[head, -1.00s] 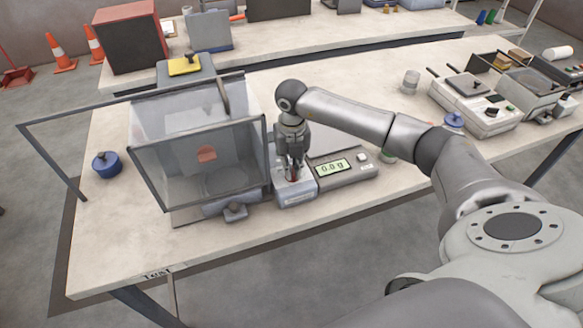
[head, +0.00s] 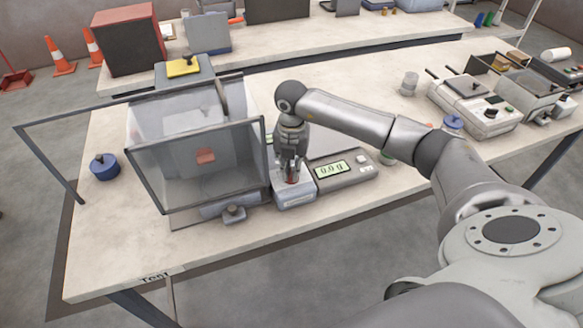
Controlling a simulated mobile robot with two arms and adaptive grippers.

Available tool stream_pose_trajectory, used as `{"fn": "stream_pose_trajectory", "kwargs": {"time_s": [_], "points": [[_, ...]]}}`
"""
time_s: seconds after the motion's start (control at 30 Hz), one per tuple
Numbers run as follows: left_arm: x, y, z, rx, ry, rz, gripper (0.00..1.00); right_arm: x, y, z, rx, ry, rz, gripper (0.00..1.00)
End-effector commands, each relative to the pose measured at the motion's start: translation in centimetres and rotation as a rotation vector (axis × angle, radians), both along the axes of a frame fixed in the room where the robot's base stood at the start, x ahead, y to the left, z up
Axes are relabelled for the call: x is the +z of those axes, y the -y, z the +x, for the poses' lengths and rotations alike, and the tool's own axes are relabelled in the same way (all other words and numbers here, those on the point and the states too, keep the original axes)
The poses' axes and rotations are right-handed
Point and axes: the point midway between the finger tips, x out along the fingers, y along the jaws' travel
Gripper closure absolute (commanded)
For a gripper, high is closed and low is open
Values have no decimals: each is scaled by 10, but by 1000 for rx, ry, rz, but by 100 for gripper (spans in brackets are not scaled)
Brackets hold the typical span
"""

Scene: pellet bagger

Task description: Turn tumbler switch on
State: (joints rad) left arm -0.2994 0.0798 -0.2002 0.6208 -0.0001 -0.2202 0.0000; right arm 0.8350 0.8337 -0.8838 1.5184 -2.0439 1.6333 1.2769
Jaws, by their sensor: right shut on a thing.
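A small grey switch box (head: 297,199) stands on the table between the clear-walled machine and the scale. A bit of red shows on its top, at my fingertips; this looks like the tumbler switch (head: 292,179). My right gripper (head: 291,176) points down onto the box and is shut on the switch. The fingers hide most of the switch, so its tilt cannot be told. My left gripper is not in view.
The clear-walled machine (head: 142,186) with its dark frame stands close left of my right gripper. The scale (head: 352,169) with a green display is just right. A blue lidded pot (head: 104,166) sits at far left. The table's front is clear.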

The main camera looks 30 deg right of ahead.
Motion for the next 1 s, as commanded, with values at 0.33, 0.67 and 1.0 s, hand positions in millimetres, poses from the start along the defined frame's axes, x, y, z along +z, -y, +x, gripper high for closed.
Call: {"fn": "stream_pose_trajectory", "kwargs": {"time_s": [0.33,0.67,1.0], "points": [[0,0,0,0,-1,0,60,1,0,1,-1,3,0,73],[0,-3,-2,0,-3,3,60,1,0,0,0,1,0,68],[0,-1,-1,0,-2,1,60,48,0,2,0,6,0,68]]}}
